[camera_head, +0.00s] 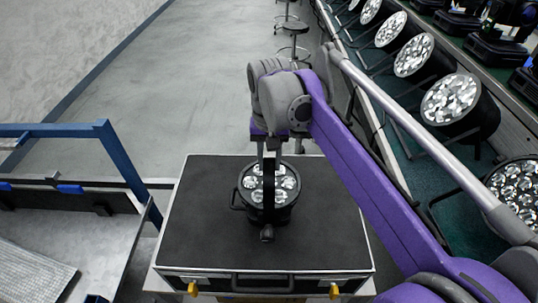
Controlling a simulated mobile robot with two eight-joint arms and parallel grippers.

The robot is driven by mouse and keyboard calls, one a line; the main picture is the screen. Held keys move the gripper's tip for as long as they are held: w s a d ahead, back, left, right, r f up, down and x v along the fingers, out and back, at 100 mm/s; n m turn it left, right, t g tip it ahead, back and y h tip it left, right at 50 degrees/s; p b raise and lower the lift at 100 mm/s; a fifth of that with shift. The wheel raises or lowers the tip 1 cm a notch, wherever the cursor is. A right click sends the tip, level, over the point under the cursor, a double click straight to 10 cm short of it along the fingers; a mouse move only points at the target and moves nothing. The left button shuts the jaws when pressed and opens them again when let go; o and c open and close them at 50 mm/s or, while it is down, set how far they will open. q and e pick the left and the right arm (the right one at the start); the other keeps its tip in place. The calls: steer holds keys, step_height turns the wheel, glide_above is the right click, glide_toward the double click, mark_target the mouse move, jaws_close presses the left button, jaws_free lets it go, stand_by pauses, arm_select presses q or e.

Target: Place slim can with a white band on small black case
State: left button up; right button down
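A round black par can (281,207) with several clear lenses facing up is over the middle of the small black case (190,232). It appears to rest on the case's flat top. A dark upright bracket crosses the middle of the can. No white band shows from this angle. My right gripper (269,158) comes down from above at the far side of the can. Its two fingers stand apart, one on each side of the dark bracket. I cannot tell whether they press on it. My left gripper is not in view.
Several larger par cans (449,99) stand in a row on the green surface (455,218) at the right. A blue-framed table (75,245) is at the left. Stools (295,32) stand far back. The floor behind the case is clear.

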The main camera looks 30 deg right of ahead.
steer(key=shift+w+f, duration=0.1)
steer(key=shift+f, duration=2.1)
steer(key=c, duration=0.6)
jaws_free()
step_height(320, 180, up, 12)
steer(key=shift+r+p, duration=0.1)
steer(key=shift+p, duration=0.35)
